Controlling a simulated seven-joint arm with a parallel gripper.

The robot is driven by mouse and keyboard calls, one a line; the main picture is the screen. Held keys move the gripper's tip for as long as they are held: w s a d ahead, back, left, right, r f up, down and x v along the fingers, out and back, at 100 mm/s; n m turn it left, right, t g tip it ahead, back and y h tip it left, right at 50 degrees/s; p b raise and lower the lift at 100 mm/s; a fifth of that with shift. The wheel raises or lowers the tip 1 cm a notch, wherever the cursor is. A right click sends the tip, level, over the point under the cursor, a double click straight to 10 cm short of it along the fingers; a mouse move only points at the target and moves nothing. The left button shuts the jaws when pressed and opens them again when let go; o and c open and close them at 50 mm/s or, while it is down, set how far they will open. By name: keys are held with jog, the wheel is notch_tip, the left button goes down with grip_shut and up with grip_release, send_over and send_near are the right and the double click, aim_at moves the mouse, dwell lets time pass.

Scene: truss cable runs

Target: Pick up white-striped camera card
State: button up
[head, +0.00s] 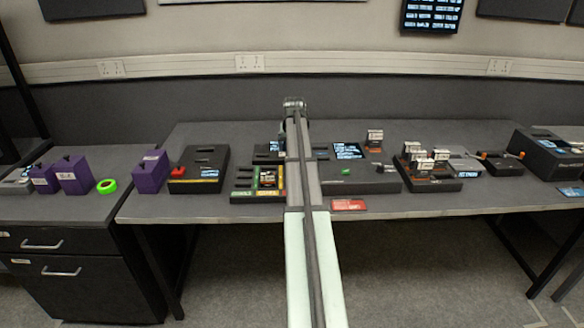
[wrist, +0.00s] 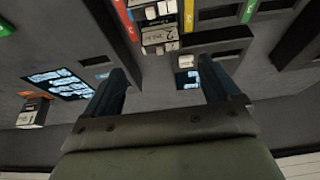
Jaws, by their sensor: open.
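In the wrist view, my gripper (wrist: 162,68) is open and empty. Its two dark fingers point toward a dark slotted holder (wrist: 215,38) with red, yellow and green labels. Small cards with white faces sit in it: one card (wrist: 158,36) is roughly ahead of the gap between the fingers, and another (wrist: 160,10) is at the top edge. I cannot tell which one is white-striped. In the head view, the slotted holder (head: 242,184) is on the table just left of my arm. My gripper's fingers cannot be made out there.
A rack with white-topped blocks (head: 433,184) is farther right. A black box with a red part (head: 205,165) and a purple block (head: 150,172) are left. A red card (head: 348,204) lies near the front edge.

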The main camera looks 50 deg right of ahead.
jog(key=x, duration=0.3)
jog(key=shift+w+f, duration=0.1)
jog(key=shift+f, duration=0.1)
jog(key=shift+a+x, duration=0.15)
jog(key=shift+x, duration=1.2)
jog(key=shift+a+x, duration=0.15)
jog(key=shift+x, duration=1.15)
jog(key=shift+f, duration=0.1)
jog(key=c, duration=1.1)
